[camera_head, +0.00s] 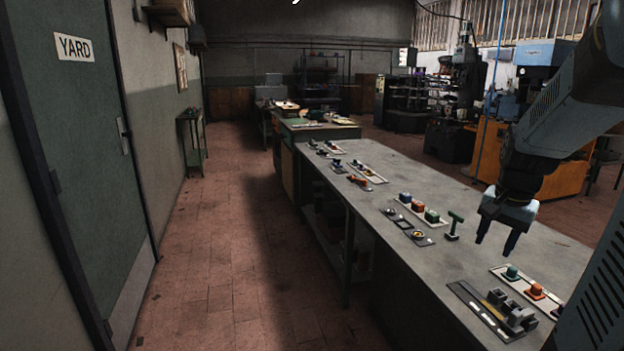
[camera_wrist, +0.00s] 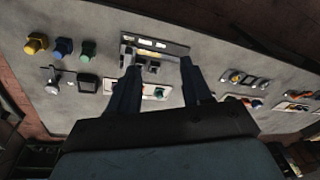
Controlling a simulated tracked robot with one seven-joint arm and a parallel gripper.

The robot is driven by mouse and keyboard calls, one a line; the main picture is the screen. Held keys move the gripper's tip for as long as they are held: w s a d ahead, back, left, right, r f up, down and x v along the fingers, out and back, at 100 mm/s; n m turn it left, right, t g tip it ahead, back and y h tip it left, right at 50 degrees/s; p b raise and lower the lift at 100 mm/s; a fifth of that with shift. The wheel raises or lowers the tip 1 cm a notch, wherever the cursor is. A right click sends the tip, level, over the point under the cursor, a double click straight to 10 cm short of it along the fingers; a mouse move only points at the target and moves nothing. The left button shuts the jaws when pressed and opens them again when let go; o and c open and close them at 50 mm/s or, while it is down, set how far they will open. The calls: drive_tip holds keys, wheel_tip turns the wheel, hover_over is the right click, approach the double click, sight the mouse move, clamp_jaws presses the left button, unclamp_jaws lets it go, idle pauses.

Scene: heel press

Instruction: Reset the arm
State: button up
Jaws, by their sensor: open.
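My arm (camera_head: 562,115) reaches in from the right in the head view and bends down over the long grey bench. My gripper (camera_head: 496,240) hangs above the bench top with its fingers pointing down, apart and empty. In the wrist view my gripper (camera_wrist: 160,85) also shows two dark fingers spread, with the bench top beyond them. A dark plate with grey blocks (camera_head: 503,308) lies on the bench near the front; in the wrist view this plate (camera_wrist: 152,44) appears between and beyond the fingers. No object touches the fingers.
The grey bench (camera_head: 400,168) carries rows of coloured knobs and switches. A green T-shaped handle (camera_head: 454,225) stands left of my gripper. A white strip with coloured knobs (camera_head: 533,290) lies near the front. A green door (camera_head: 70,130) marked YARD is at left. The tiled aisle (camera_head: 225,220) is clear.

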drive_tip(key=s+a+r+n+t, duration=0.1)
drive_tip(key=s+a+r+n, duration=0.3)
drive_tip(key=s+a, duration=0.2)
drive_tip(key=s+a+r+n+t, duration=0.2)
drive_tip(key=s+a+r+n, duration=0.2)
drive_tip(key=a, duration=0.6)
drive_tip(key=shift+s+a+r+n+t, duration=0.2)
drive_tip(key=shift+s+a+n+t, duration=0.1)
drive_tip(key=shift+s+n, duration=0.65)
drive_tip(key=shift+s, duration=0.15)
idle(0.5)
